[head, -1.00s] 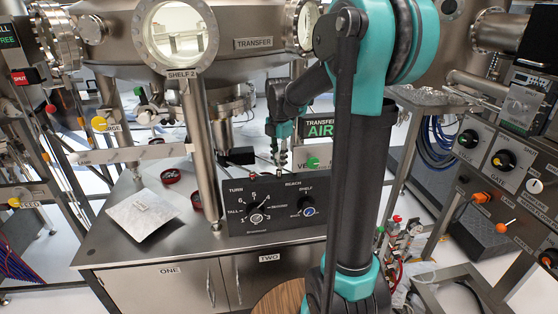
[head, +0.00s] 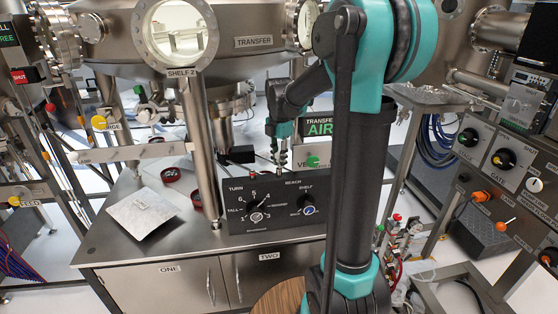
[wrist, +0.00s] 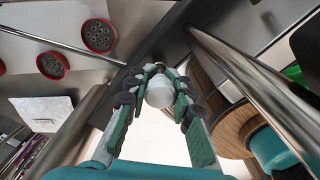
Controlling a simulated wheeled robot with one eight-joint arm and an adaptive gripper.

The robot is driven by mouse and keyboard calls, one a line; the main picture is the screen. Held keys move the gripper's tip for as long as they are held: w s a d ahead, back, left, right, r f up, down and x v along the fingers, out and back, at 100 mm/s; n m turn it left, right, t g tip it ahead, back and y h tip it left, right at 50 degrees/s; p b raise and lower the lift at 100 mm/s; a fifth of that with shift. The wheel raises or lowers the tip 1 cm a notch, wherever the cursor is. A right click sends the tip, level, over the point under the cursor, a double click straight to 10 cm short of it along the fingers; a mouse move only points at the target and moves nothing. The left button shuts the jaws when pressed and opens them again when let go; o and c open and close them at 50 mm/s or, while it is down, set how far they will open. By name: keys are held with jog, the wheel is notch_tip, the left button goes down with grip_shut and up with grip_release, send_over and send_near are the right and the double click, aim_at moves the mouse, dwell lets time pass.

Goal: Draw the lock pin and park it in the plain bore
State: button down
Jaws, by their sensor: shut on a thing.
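My gripper (head: 281,161) is at the top edge of the black control box in the head view, pointing down. In the wrist view my gripper (wrist: 160,90) has its two fingers on either side of a white rounded knob (wrist: 159,93), and they are shut on it. The knob looks like the head of the lock pin. The pin's shaft is hidden below the knob, so I cannot tell whether it sits in a bore or is clear of one. I cannot make out the plain bore in either view.
The control box (head: 275,222) with TURN, REACH and SHELF dials stands on the steel bench. A metal column (head: 205,150) rises left of it. A pale plate (head: 143,213) and red-rimmed round parts (head: 171,174) lie to the left. The chamber (head: 255,40) hangs above.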

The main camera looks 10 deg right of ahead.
jog(key=shift+f, duration=0.55)
jog(key=shift+r, duration=0.85)
dwell(6.6)
